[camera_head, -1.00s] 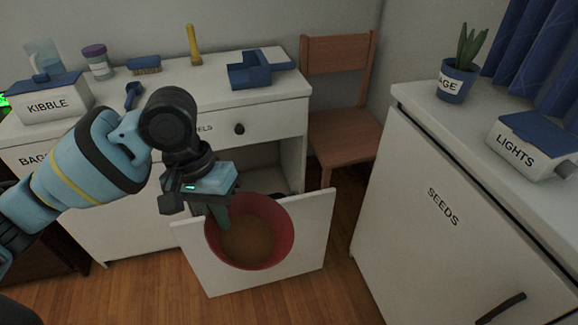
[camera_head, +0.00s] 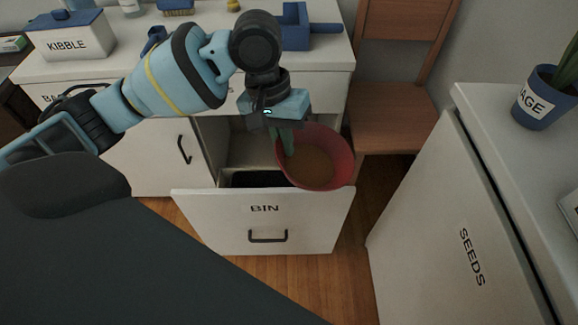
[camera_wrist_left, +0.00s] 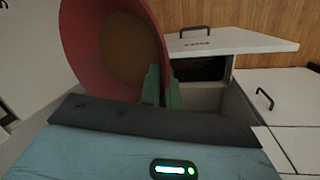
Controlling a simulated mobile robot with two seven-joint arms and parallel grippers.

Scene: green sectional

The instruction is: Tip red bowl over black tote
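The red bowl (camera_head: 338,158) holds a flat brown fill (camera_head: 308,165). My left gripper (camera_head: 289,148) is shut on the bowl's left rim, with one green finger visible inside it. My right gripper is not in view.
The BIN drawer front (camera_head: 215,215) stands pulled out below the counter. A wooden chair (camera_head: 395,115) stands just right. The SEEDS cabinet (camera_head: 430,225) is at the right. The KIBBLE box (camera_head: 70,40) and blue holder (camera_head: 297,30) are on the counter.

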